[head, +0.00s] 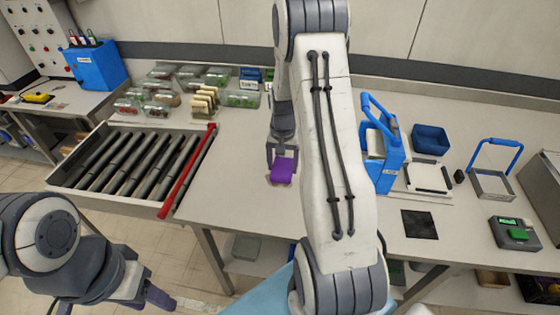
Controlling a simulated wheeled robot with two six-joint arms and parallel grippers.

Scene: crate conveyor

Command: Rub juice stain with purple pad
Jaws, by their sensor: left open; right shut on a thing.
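The purple pad (282,171) is between the fingers of my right gripper (281,157), which is shut on it. My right gripper points down at the light table (230,190), just right of the roller conveyor. The pad is at or close to the tabletop; I cannot tell if it touches. I cannot make out a juice stain; the pad or my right arm may hide it. My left gripper (150,296) is open and empty at the lower left, off the table's front edge.
The roller conveyor (130,165) with a red bar (188,168) is left of the pad. Packed produce trays (185,90) stand behind it. A blue device (381,150), a blue bin (430,139), a black square (419,224) and a green-topped scale (515,233) are at right.

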